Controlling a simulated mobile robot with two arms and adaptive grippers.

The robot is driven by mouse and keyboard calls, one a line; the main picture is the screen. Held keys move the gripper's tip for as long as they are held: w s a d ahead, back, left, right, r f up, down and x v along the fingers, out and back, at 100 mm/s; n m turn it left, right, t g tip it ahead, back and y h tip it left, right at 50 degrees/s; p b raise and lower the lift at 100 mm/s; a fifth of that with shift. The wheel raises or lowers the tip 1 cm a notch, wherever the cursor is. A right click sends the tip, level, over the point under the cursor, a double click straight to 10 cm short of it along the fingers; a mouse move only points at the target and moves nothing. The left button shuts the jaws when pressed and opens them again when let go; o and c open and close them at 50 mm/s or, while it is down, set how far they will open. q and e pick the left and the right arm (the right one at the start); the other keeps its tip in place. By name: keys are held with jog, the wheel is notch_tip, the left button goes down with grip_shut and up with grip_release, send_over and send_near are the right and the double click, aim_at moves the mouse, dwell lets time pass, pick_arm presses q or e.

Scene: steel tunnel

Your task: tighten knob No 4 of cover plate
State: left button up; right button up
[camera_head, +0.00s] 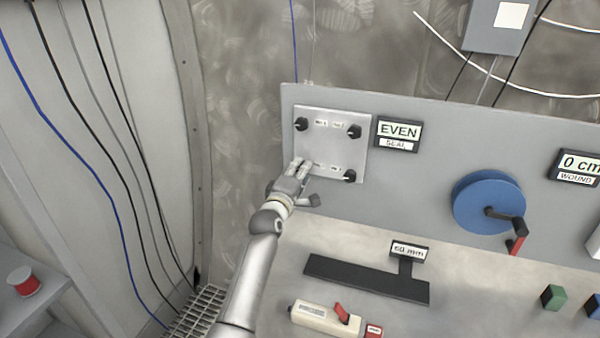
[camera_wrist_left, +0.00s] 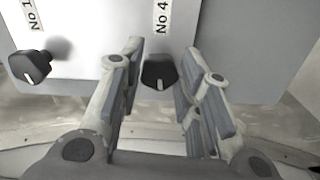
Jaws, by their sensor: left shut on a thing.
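The cover plate (camera_head: 330,150) is a pale square plate on the grey panel, with black knobs near its corners. Three knobs show in the head view: upper left (camera_head: 301,124), upper right (camera_head: 354,131) and lower right (camera_head: 349,176). My left gripper (camera_head: 299,170) is at the plate's lower left corner and hides the knob there. In the left wrist view, knob No 4 (camera_wrist_left: 159,72), black with a white mark, sits between the fingers of my left gripper, which is shut on it. Knob No 1 (camera_wrist_left: 30,66) stands free to the left. My right gripper is out of view.
An EVEN/SEAL display (camera_head: 397,134) sits right of the plate. Farther right are a blue wheel (camera_head: 484,200) with a red-handled crank and a 0 cm display (camera_head: 577,167). Below lie a black T-shaped piece (camera_head: 366,278) and a cream tool (camera_head: 322,318) with a red lever.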

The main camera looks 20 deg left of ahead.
pick_arm(q)
jog(key=shift+r, duration=0.15)
jog(key=o, duration=1)
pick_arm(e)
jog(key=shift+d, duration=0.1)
pick_arm(q)
jog(key=s, duration=1.2)
jog(key=shift+a, duration=0.2)
